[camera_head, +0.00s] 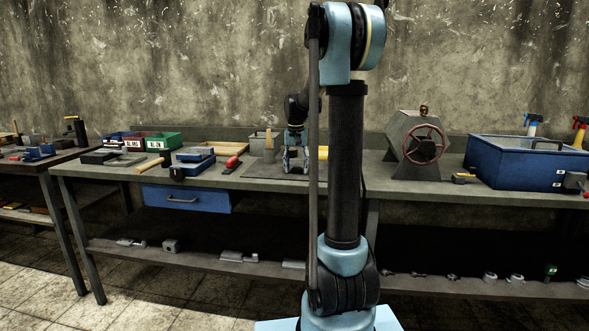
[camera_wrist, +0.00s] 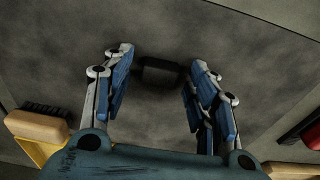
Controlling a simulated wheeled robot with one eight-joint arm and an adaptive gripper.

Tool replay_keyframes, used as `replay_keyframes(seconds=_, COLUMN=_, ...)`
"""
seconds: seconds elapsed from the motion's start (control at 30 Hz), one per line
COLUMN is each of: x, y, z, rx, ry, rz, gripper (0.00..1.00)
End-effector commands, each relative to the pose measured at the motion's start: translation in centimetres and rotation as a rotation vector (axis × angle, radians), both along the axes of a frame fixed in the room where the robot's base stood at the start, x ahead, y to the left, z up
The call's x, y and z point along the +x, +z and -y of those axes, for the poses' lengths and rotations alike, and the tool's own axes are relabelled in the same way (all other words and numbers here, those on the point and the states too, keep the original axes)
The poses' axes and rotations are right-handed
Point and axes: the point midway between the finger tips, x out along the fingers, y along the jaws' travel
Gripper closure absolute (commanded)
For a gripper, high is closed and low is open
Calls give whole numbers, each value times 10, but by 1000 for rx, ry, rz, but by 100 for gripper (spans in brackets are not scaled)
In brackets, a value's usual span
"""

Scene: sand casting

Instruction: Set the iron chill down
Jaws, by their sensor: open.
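The iron chill (camera_wrist: 160,72) is a small dark block. In the wrist view it rests on a dark grey plate or mat (camera_wrist: 150,25), just ahead of and between my fingertips. My gripper (camera_wrist: 161,60) is open, with one blue-padded finger on each side of the chill. A gap shows between the pads and the block. In the head view my gripper (camera_head: 295,165) points down at the dark mat (camera_head: 262,172) on the workbench. I cannot make out the chill there.
A wooden brush (camera_wrist: 38,124) and a yellow item (camera_wrist: 38,150) lie at left in the wrist view, and a red item (camera_wrist: 311,132) at right. In the head view, a red-handled tool (camera_head: 233,162) lies left of the mat; a drum with a red wheel (camera_head: 418,146) and blue bin (camera_head: 515,160) stand right.

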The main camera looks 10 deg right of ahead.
Motion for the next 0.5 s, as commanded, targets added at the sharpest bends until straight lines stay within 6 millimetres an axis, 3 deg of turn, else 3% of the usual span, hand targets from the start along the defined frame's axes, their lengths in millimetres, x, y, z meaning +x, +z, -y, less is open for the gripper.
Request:
replay_keyframes(seconds=0.17, x=-2, y=19, z=-1, rx=0, ry=0, rz=0, gripper=47)
replay_keyframes(seconds=0.5, x=-10, y=81, z=-3, rx=0, ry=0, rz=0, gripper=47)
